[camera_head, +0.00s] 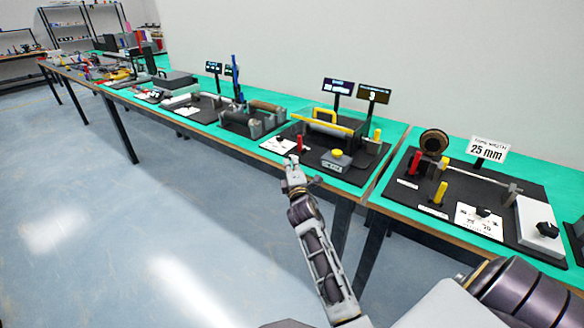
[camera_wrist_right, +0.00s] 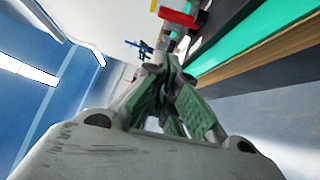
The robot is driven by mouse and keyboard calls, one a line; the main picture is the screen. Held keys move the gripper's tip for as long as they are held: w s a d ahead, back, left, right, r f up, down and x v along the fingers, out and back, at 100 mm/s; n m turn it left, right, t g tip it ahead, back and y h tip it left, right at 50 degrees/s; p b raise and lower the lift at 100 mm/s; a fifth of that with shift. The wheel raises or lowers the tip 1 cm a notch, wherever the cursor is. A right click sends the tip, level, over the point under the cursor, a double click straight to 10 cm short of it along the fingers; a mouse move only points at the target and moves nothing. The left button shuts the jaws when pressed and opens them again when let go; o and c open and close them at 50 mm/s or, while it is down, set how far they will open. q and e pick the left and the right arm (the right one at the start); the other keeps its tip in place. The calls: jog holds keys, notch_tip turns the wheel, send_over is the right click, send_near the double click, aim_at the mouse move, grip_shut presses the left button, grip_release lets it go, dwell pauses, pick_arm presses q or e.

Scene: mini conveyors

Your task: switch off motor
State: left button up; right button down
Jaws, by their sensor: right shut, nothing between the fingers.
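My right gripper (camera_head: 291,160) is at the front edge of the bench, with its fingers together and nothing held. Just behind its tips is a white panel with a dark knob (camera_head: 280,141), on the black base of a conveyor unit (camera_head: 322,132). A gap or contact between tips and panel cannot be told. A red post (camera_head: 300,143) stands just right of the panel. In the right wrist view the fingers (camera_wrist_right: 172,90) show closed, and a red piece (camera_wrist_right: 178,17) lies beyond them. Which knob is the motor's switch cannot be read. My left gripper is out of view.
More devices line the long green bench (camera_head: 235,143) leftwards. The floor in front is clear.

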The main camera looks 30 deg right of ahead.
aim_at(300, 144)
jog(key=shift+b+x, duration=0.4)
jog(key=shift+x, duration=3.6)
jog(key=shift+w+d+r, duration=0.1)
jog(key=shift+w+d, duration=0.15)
jog(key=shift+d, duration=0.7)
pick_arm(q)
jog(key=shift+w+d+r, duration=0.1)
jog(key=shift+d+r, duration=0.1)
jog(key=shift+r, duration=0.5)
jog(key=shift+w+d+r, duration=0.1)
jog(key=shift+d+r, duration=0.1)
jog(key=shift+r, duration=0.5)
pick_arm(e)
jog(key=shift+w+d, duration=0.35)
jog(key=shift+d, duration=0.5)
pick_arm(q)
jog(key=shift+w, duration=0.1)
pick_arm(e)
jog(key=shift+r, duration=0.1)
